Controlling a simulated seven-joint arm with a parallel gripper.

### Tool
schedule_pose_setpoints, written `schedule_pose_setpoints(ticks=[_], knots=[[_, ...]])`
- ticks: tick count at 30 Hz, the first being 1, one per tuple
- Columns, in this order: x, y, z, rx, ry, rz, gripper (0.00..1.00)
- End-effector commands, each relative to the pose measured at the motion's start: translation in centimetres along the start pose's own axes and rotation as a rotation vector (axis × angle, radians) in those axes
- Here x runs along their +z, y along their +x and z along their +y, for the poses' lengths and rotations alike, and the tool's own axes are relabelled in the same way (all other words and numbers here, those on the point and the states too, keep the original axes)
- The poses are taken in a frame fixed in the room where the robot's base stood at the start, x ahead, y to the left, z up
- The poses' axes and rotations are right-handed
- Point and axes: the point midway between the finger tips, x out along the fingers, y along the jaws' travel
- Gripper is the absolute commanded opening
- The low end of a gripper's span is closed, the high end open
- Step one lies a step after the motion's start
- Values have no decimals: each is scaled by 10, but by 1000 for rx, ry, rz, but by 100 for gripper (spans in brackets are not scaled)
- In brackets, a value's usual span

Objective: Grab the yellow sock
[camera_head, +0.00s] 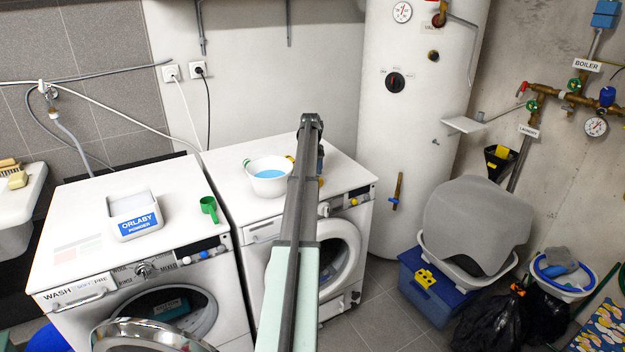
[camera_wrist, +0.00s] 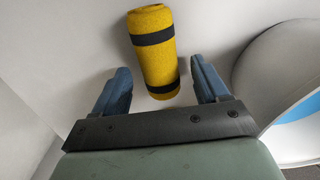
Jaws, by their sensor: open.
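The yellow sock (camera_wrist: 152,47) is a rolled bundle with two dark bands, lying on a white surface in the wrist view. My gripper (camera_wrist: 159,72) is open, with one blue finger on each side of the sock's near part. Gaps show between the fingers and the sock, and its far end reaches beyond the fingertips. Whether the fingers are level with it or above it I cannot tell. In the head view my arm hides most of that spot on the right washing machine (camera_head: 345,172); only small yellow bits show beside the arm.
A white bowl with blue liquid (camera_head: 269,187) stands close left of my arm, and shows at the right in the wrist view (camera_wrist: 262,75). A powder box (camera_head: 135,213) and green scoop (camera_head: 209,208) are on the left machine. The boiler tank (camera_head: 415,120) rises behind.

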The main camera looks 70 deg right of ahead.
Motion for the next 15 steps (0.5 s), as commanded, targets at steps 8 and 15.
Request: schedule_pose_setpoints(ticks=[8, 15], knots=[[0, 11, 0, 1, 0, 1, 74], [0, 11, 0, 1, 0, 1, 58]])
